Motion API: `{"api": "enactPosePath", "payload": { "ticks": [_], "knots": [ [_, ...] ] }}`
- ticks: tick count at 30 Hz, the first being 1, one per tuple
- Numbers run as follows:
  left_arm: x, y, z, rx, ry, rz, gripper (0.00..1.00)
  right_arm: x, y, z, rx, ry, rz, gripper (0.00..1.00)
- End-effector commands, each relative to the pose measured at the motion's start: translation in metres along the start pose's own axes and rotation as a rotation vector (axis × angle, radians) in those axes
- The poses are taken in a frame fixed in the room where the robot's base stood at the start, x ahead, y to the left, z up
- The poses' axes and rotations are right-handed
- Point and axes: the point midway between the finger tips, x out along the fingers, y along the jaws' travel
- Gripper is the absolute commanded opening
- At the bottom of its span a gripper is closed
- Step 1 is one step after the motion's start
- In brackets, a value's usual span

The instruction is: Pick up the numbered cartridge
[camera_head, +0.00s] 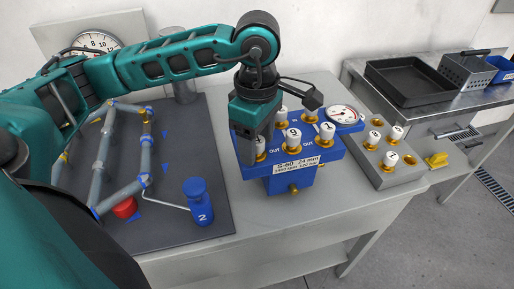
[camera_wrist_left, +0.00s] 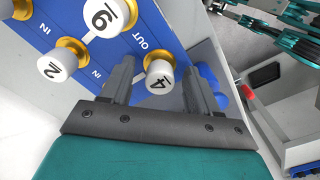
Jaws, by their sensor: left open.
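The numbered cartridges are white caps on brass collars in a blue test block (camera_head: 290,181). My left gripper (camera_head: 256,146) points down over the block's left end. In the left wrist view the open gripper (camera_wrist_left: 158,82) has a finger on each side of the white cartridge marked 4 (camera_wrist_left: 160,82). Whether the fingers touch it cannot be told. In the head view the fingers partly hide this cartridge. My right gripper is not in view.
A pressure gauge (camera_head: 342,115) sits behind the block's right end. A grey block (camera_head: 397,176) with several more cartridges is to the right. A blue bottle marked 2 (camera_head: 199,203) and a pipe frame (camera_head: 104,150) stand on the dark mat at left. A black tray (camera_head: 405,88) is on the far table.

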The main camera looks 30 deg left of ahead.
Motion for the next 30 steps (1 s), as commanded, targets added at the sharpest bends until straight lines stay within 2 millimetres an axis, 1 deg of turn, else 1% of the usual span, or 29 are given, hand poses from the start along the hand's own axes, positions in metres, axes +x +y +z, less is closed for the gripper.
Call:
{"api": "enactPosePath", "payload": {
  "ticks": [6, 24, 25, 30],
  "knots": [
    [0.0006, 0.0002, -0.0002, -0.001, 0.0, 0.001, 0.6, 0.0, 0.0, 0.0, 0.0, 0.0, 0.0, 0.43],
    [0.0002, 0.0002, -0.0001, -0.001, 0.0, 0.0, 0.02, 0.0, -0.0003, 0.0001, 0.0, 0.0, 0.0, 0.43],
    [0.0001, 0.0002, -0.0001, -0.001, 0.0, 0.001, 0.0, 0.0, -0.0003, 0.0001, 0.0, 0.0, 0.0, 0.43],
    [-0.0001, 0.0003, -0.0001, -0.001, 0.0, 0.001, 0.0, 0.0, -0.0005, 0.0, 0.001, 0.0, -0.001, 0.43]
  ]
}}
